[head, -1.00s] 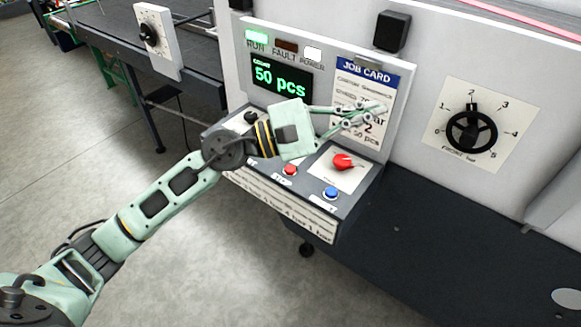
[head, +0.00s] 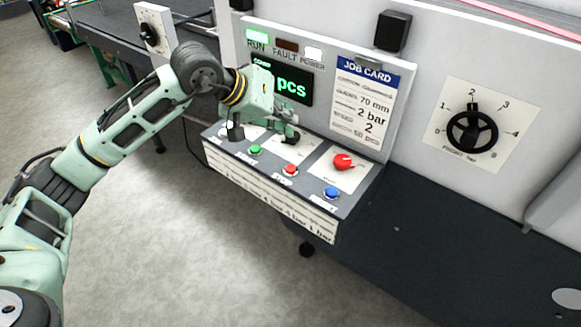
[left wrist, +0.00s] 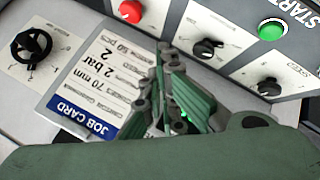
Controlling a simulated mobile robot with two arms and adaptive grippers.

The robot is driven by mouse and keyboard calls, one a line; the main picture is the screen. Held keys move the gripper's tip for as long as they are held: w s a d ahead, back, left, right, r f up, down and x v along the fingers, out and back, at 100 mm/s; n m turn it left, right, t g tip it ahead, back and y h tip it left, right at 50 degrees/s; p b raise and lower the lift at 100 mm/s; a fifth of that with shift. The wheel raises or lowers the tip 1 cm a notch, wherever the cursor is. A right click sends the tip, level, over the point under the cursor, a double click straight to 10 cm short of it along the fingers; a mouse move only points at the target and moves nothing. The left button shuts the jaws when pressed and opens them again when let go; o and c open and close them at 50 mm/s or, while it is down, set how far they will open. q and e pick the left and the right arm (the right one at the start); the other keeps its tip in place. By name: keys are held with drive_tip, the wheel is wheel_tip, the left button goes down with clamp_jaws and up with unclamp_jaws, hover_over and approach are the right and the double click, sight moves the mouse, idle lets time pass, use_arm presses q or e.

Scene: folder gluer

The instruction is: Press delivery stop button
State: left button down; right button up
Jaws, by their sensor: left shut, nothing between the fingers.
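The red stop button (head: 290,170), with a label in front of it, is on the sloped control panel between a green button (head: 255,150) and a blue button (head: 331,193). My left gripper (head: 289,138) is shut and empty, over the rear of the panel, behind the stop button and apart from it. In the left wrist view its closed fingers (left wrist: 172,72) show beside the job card. That view also has the green START button (left wrist: 271,28) and a red control (left wrist: 130,10) near the top edge; I cannot tell whether this is the stop button.
The job card (head: 363,103) and a count display (head: 293,85), partly hidden by my gripper, stand behind. A black pressure wheel (head: 472,131) is on the wall. Black knobs (left wrist: 205,48) lie near the fingers.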

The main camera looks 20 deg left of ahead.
sight(288, 153)
use_arm(q)
wheel_tip(288, 153, down, 7)
drive_tip(key=b, duration=0.2)
drive_tip(key=shift+f+b, duration=0.1)
drive_tip(key=shift+b, duration=0.3)
drive_tip(key=shift+f+b, duration=0.65)
drive_tip(key=shift+b, duration=0.15)
idle(0.5)
drive_tip(key=shift+f+b, duration=0.45)
drive_tip(key=shift+b, duration=0.3)
drive_tip(key=shift+s+f+b, duration=0.1)
drive_tip(key=shift+f+b, duration=0.55)
drive_tip(key=shift+b, duration=0.15)
idle(0.8)
drive_tip(key=shift+r, duration=0.1)
drive_tip(key=shift+d+r, duration=0.1)
drive_tip(key=shift+r, duration=0.85)
